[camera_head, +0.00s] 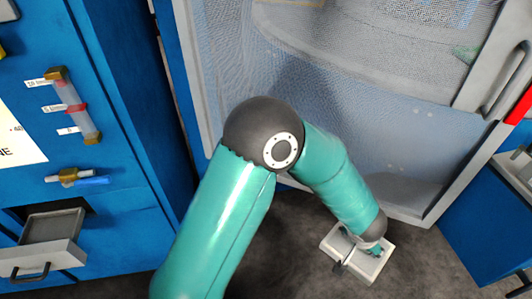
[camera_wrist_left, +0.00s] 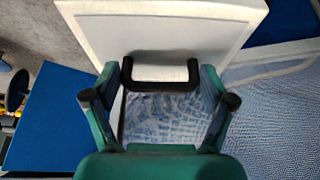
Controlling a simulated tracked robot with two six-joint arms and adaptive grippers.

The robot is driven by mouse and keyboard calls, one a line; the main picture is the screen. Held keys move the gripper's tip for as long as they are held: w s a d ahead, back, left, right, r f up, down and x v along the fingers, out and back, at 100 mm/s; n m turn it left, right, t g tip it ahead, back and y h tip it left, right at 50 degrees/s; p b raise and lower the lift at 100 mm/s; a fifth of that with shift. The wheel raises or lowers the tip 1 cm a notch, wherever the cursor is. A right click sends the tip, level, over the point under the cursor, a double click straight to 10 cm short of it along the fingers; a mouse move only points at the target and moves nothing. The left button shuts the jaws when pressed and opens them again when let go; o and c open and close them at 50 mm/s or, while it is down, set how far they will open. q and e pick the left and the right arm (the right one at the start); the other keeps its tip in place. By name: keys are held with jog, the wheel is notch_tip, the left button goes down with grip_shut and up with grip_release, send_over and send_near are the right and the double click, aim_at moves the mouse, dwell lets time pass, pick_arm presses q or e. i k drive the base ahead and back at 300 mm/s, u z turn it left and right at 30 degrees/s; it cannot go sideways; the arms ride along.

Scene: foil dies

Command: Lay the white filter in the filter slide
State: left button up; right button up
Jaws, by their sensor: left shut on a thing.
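The white filter (camera_head: 338,242) is a flat white block with a black handle (camera_wrist_left: 160,84). It hangs at the end of my left arm in the head view, above the dark floor and in front of the meshed door. My left gripper (camera_head: 368,248) is shut on its handle; in the wrist view the fingers stand at the handle's two ends and the white block (camera_wrist_left: 160,30) lies beyond. What seems to be the filter slide (camera_head: 52,228) is a grey tray pulled out of the blue cabinet at lower left, apart from the filter. My right gripper is not in view.
The blue cabinet (camera_head: 120,215) on the left carries a sight tube (camera_head: 75,107) and a small valve (camera_head: 72,176). A large meshed door (camera_head: 380,140) in a grey frame stands behind my arm. Dark floor (camera_head: 290,270) is open below. Another blue cabinet (camera_head: 490,215) stands at right.

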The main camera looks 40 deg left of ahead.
aim_at(52, 232)
jog(key=z, duration=0.9)
jog(key=i, duration=0.1)
jog(key=u, duration=2.2)
